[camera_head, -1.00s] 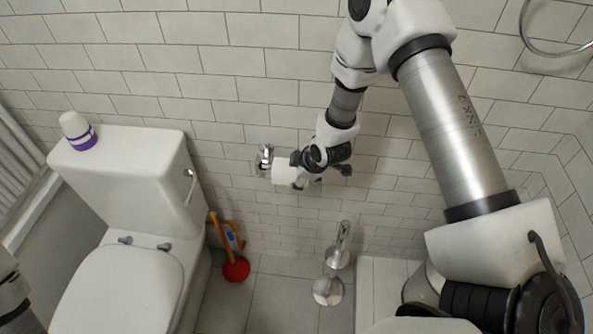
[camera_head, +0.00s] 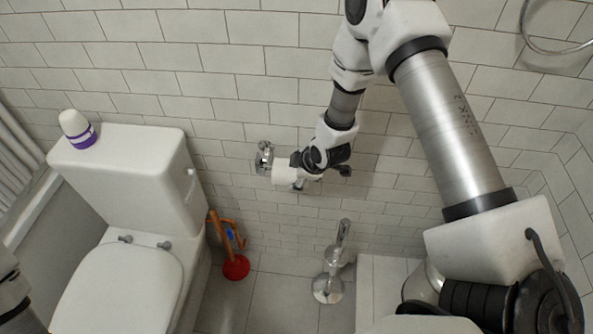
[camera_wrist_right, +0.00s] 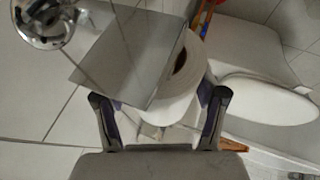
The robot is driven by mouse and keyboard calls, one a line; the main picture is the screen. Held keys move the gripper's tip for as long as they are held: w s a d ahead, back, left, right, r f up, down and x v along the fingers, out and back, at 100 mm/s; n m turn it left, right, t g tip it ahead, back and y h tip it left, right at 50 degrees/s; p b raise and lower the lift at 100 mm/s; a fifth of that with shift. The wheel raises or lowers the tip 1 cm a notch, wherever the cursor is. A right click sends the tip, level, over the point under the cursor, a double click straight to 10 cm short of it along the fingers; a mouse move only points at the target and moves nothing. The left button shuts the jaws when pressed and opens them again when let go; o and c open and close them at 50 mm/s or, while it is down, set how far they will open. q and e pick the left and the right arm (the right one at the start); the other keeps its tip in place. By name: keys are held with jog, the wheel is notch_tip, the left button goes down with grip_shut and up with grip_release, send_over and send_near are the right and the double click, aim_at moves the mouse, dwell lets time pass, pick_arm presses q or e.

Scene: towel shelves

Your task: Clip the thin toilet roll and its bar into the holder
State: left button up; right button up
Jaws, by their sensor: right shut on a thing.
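The white toilet roll (camera_head: 284,174) is in my right gripper (camera_head: 303,168), in front of the tiled wall. The chrome holder (camera_head: 264,158) is on the wall just left of the roll; whether they touch cannot be told. In the right wrist view the roll (camera_wrist_right: 180,88) sits between the two dark fingers of my right gripper (camera_wrist_right: 160,118), with its round end and hollow core showing. A grey flat plate (camera_wrist_right: 120,55) covers part of the roll there. The bar cannot be made out. Only part of my left arm shows at the left edge; its gripper is not visible.
The toilet (camera_head: 130,265) stands at the left, with a white and purple bottle (camera_head: 77,130) on its tank. A red plunger (camera_head: 236,267) stands beside it. A chrome stand (camera_head: 328,287) is on the floor below my right gripper. A ring (camera_head: 550,45) hangs at upper right.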

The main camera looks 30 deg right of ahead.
jog(key=o, duration=1.3)
jog(key=v, duration=1.2)
jog(key=s+a+f+m+g, duration=0.1)
jog(key=s+f+m+g, duration=0.1)
jog(key=s+f+m, duration=0.2)
jog(key=s+a+f+m+g, duration=0.2)
jog(key=s+f+m, duration=0.2)
jog(key=s+f, duration=0.4)
jog(key=s+a+f+m+g+h+p, duration=0.1)
jog(key=s+f+m, duration=0.3)
jog(key=s, duration=0.7)
jog(key=shift+a+f+g, duration=0.2)
jog(key=shift+f+g, duration=0.1)
jog(key=shift+f, duration=0.3)
jog(key=shift+a+f+g, duration=0.25)
jog(key=shift+f+g, duration=0.05)
jog(key=shift+f, duration=0.3)
